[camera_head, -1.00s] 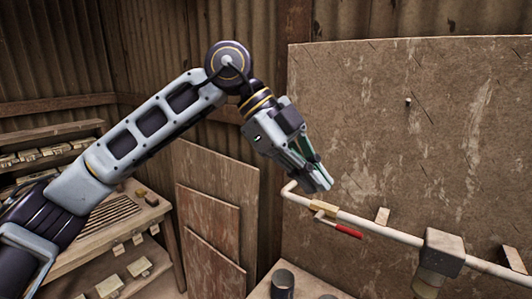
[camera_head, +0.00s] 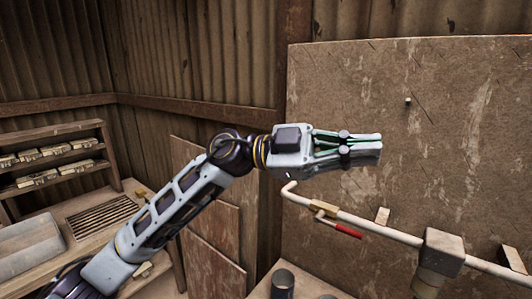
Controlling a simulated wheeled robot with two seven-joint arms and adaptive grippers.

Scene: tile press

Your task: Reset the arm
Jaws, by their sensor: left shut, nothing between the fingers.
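My left gripper (camera_head: 378,150) is shut and empty. It points to the right, in front of the large upright board and just above the bent end of the pale pipe (camera_head: 375,228). The left arm comes in from the lower left and rises to the wrist near the middle of the view. The gripper looks clear of the pipe, though its distance from the board is hard to tell. My right gripper is not in view.
A valve with a red handle (camera_head: 347,230) and a grey block (camera_head: 442,250) sit on the pipe. The large board (camera_head: 450,130) fills the right. A dark cup (camera_head: 283,282) stands below. Shelves with several blocks (camera_head: 55,160) and a bench with a slatted rack (camera_head: 102,215) stand left.

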